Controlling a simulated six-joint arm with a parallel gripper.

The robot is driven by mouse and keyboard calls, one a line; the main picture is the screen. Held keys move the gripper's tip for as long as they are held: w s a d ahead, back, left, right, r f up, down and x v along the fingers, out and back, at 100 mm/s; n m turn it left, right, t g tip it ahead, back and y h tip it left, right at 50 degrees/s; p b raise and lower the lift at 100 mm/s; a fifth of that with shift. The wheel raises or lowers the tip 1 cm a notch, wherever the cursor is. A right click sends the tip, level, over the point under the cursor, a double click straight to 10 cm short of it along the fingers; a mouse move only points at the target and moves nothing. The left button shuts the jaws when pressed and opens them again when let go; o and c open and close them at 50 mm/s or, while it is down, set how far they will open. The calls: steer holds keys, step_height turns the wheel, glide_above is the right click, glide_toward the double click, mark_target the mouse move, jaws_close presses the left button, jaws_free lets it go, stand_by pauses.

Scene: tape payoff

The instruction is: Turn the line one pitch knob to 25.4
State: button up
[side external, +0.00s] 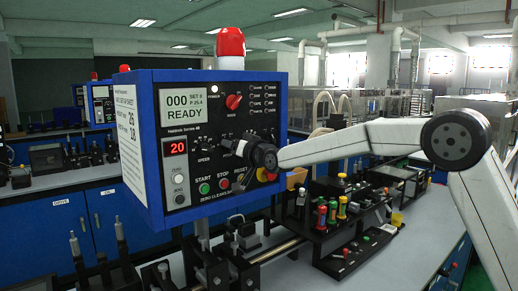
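The blue control box (143,205) has a black front panel facing right. Its pale screen (183,106) reads 000 and READY, with small text that looks like SET 8 and P 25.4. A red display (174,148) shows 20. A black knob (205,143) sits above the label SPEED. My gripper (241,147) is up against the panel to the right of that knob, at the same row. The wrist and fingers cover that part, so the pitch knob and its pointer cannot be made out. Whether the fingers are open or closed on a knob cannot be seen.
A red rotary knob (233,101) sits above my gripper. A green START button (204,188) and a red button (224,183) lie below. A red beacon (230,42) stands on top. A black fixture with coloured knobs (340,225) stands on the bench to the right.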

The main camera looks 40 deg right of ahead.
steer(key=shift+s, duration=0.25)
steer(key=s, duration=0.7)
steer(key=shift+s, duration=0.2)
stand_by(0.4)
steer(key=s+f+n+g, duration=0.1)
steer(key=s+f+g, duration=0.4)
steer(key=f, duration=0.4)
steer(key=s+f+n+g, duration=0.2)
steer(key=s+f+g, duration=0.1)
steer(key=s+f, duration=0.6)
steer(key=s+d+f+g, duration=0.1)
steer(key=s+f+g, duration=0.2)
steer(key=s+f, duration=0.3)
steer(key=s+d+f+n+g, duration=0.1)
steer(key=s+f+g, duration=0.3)
steer(key=s, duration=0.7)
steer(key=shift+f+n, duration=0.3)
steer(key=shift+f, duration=0.6)
